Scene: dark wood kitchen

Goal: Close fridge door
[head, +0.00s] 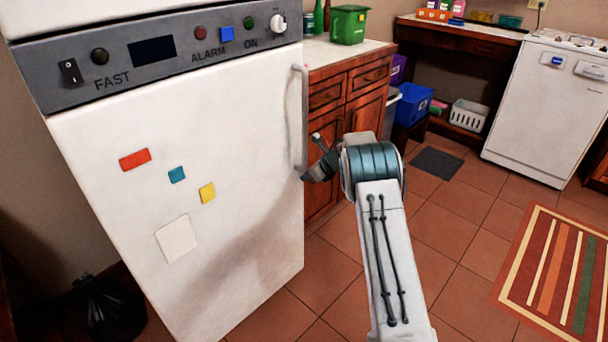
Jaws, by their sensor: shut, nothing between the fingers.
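The white fridge (255,180) stands at the left with a grey control panel (160,55) along its top. Its door faces me, with coloured magnets and a paper note on it. A vertical handle (304,115) runs along the door's right edge. From this angle I cannot tell whether the door is flush with the body. My gripper (308,176) is shut and empty beside the lower end of the handle, at the door's right edge. I cannot tell whether it touches the door. My arm reaches in from the lower right.
Wooden cabinets (345,95) with a counter stand right behind the fridge. A green bin (348,25) sits on the counter. A white dishwasher (545,110) stands at the back right. A striped rug (560,270) and a dark mat (437,162) lie on the open tile floor. A black bag (108,305) lies at the lower left.

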